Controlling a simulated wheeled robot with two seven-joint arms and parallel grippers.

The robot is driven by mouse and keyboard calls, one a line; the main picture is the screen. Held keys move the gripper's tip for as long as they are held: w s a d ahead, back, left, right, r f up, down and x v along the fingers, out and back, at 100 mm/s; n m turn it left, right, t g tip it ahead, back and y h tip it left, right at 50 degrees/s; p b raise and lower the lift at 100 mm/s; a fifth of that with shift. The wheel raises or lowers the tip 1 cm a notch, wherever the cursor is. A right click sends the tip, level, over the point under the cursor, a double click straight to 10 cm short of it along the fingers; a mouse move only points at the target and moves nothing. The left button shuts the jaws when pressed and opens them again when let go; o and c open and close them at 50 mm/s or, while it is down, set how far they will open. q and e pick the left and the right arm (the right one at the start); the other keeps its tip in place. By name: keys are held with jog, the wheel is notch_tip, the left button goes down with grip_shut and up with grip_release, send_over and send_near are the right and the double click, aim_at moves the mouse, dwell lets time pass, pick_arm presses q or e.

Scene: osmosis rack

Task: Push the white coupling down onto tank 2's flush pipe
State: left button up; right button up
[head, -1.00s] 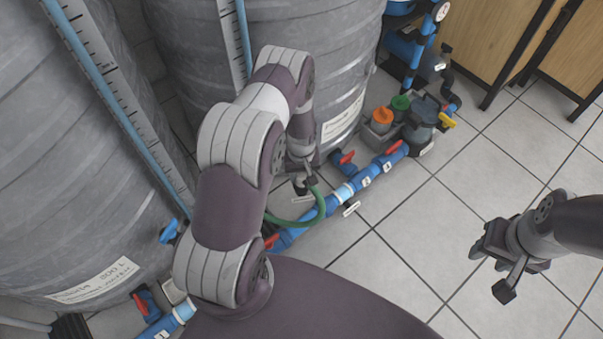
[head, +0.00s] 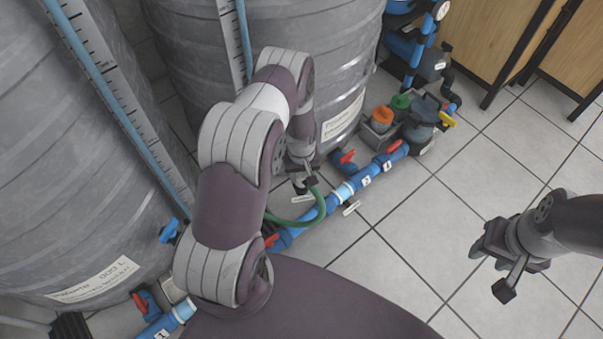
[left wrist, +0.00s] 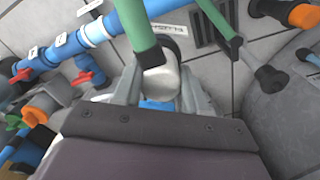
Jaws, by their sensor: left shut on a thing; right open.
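The white coupling (left wrist: 160,82) is between the two fingers of my left gripper (left wrist: 160,92) in the left wrist view, with a green hose (left wrist: 140,30) running into it. A bit of blue (left wrist: 157,105) shows just past the coupling between the fingers; I cannot tell whether it is the flush pipe or whether they touch. In the head view my left gripper (head: 302,185) is low by the far tank (head: 285,35), and my arm hides most of it. My right gripper (head: 490,272) is open and empty above the floor tiles at the right.
A blue pipe line (head: 345,191) with red valve handles (head: 393,147) runs along the floor before the tanks. A near tank (head: 75,190) fills the left. A floor drain grate (left wrist: 208,25) shows in the wrist view. The tiled floor at right is clear.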

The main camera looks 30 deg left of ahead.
pick_arm(q)
jog(key=o, duration=1.1)
jog(key=shift+f, duration=0.1)
notch_tip(320, 180, up, 13)
jog(key=p, duration=0.6)
jog(key=shift+f, duration=0.1)
jog(key=s+d+r+m, duration=0.3)
jog(key=s+r, duration=0.4)
jog(key=r, duration=0.2)
jog(key=s+d+r+m, duration=0.4)
jog(key=s+r, duration=0.3)
jog(key=r, duration=0.3)
jog(key=shift+t, duration=0.6)
jog(key=r+p, duration=1.1)
jog(key=r, duration=0.1)
jog(key=d+r+p, duration=0.1)
jog(key=r+p, duration=1.1)
jog(key=r, duration=0.1)
jog(key=r+p, duration=1.2)
jog(key=r, duration=0.1)
jog(key=shift+w+d, duration=0.1)
jog(key=shift+d, duration=0.1)
